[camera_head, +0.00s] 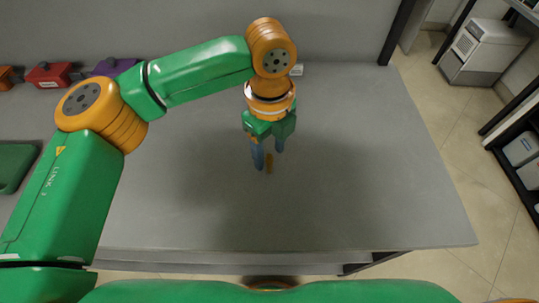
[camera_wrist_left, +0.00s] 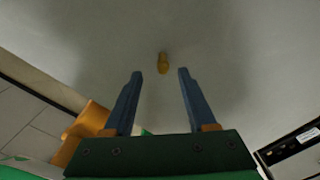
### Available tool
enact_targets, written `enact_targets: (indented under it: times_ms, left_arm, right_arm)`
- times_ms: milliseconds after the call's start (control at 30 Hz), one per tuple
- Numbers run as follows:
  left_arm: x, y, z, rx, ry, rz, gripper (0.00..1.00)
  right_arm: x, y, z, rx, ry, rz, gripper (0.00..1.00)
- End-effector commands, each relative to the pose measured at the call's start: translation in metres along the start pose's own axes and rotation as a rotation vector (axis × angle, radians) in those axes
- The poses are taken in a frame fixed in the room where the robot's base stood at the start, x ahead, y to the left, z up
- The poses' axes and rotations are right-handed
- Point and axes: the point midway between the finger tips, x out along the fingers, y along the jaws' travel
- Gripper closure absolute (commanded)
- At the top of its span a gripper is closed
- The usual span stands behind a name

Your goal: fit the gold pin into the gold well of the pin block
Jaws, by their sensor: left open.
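The gold pin (camera_head: 269,164) is a small gold piece on the bare grey table, below my left gripper (camera_head: 269,159) in the head view. In the left wrist view the pin (camera_wrist_left: 163,63) shows just beyond the gap between the two blue fingertips of the gripper (camera_wrist_left: 161,74). The left gripper is open, with nothing between its fingers. Whether the pin stands upright or is tilted is hard to tell. I cannot identify the pin block or its gold well in either view. My right gripper is not in view.
Along the table's back left are an orange block (camera_head: 8,78), a red block (camera_head: 50,75) and a purple block (camera_head: 112,67). A green tray (camera_head: 14,165) lies at the left edge. The table's right side is clear.

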Motion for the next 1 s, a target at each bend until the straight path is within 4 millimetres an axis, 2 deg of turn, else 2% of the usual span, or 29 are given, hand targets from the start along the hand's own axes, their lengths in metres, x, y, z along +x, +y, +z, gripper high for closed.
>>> enact_targets:
  times_ms: [133,367,467,500,600,1000]
  left_arm:
    - [0.022,0.000,0.001,-0.001,0.000,0.002,0.43]
    - [0.027,0.000,0.001,0.000,0.000,-0.001,0.43]
    - [0.027,0.000,0.001,0.000,0.000,-0.001,0.67]
    - [0.026,0.000,0.001,0.000,0.000,-0.001,0.78]
    - [0.026,0.000,0.001,0.000,0.000,-0.001,1.00]
    - [0.024,-0.001,0.001,0.000,0.000,-0.001,1.00]
  right_arm:
    - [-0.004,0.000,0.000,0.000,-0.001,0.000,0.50]
    - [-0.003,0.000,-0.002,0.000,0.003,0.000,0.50]
    - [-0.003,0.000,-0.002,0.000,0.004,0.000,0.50]
    - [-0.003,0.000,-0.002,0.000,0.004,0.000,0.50]
    - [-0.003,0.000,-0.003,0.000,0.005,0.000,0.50]
    - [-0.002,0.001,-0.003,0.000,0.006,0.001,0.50]
